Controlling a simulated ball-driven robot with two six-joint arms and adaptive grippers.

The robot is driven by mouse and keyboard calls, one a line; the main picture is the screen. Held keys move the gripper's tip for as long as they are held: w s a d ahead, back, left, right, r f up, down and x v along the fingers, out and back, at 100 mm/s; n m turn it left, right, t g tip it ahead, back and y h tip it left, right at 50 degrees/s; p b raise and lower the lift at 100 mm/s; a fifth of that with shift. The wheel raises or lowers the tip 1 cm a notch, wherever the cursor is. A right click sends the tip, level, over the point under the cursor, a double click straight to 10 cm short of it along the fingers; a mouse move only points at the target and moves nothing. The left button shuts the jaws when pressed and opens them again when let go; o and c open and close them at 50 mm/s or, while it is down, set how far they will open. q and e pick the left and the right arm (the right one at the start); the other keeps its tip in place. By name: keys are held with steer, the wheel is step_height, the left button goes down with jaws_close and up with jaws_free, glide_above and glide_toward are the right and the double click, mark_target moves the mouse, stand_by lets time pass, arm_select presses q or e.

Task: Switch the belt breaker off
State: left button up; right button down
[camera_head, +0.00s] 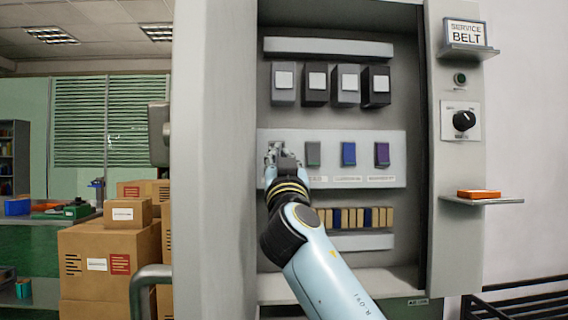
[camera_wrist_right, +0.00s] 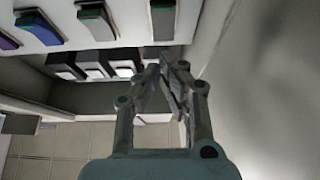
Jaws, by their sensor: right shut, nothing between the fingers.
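A cabinet panel (camera_head: 290,181) carries a row of breaker switches: a grey-green one (camera_head: 313,153), a blue one (camera_head: 348,153) and a purple one (camera_head: 382,153). My right gripper (camera_head: 278,150) is shut and empty at the left end of this row, covering the leftmost place and its label. In the right wrist view a dark switch with a green edge (camera_wrist_right: 162,18) is just beyond the closed fingertips (camera_wrist_right: 168,62); I cannot tell whether they touch. The labels are too small to read surely, so I cannot tell which switch is the belt breaker. My left gripper is out of view.
Several dark blocks with white labels (camera_head: 315,83) hang above the row; a strip of tan and blue blocks (camera_head: 350,217) lies below. A "SERVICE BELT" sign (camera_head: 465,34), a black rotary knob (camera_head: 463,121) and a shelf with an orange item (camera_head: 478,194) are right. The open door (camera_head: 215,200) bounds the left.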

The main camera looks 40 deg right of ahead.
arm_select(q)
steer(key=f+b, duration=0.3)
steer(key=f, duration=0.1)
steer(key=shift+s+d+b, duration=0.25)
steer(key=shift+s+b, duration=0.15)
arm_select(e)
steer(key=s+a+f, duration=0.3)
steer(key=s+f, duration=0.2)
steer(key=f, duration=0.1)
steer(key=shift+s+a+f, duration=0.15)
steer(key=shift+s+f, duration=0.05)
steer(key=shift+f, duration=0.1)
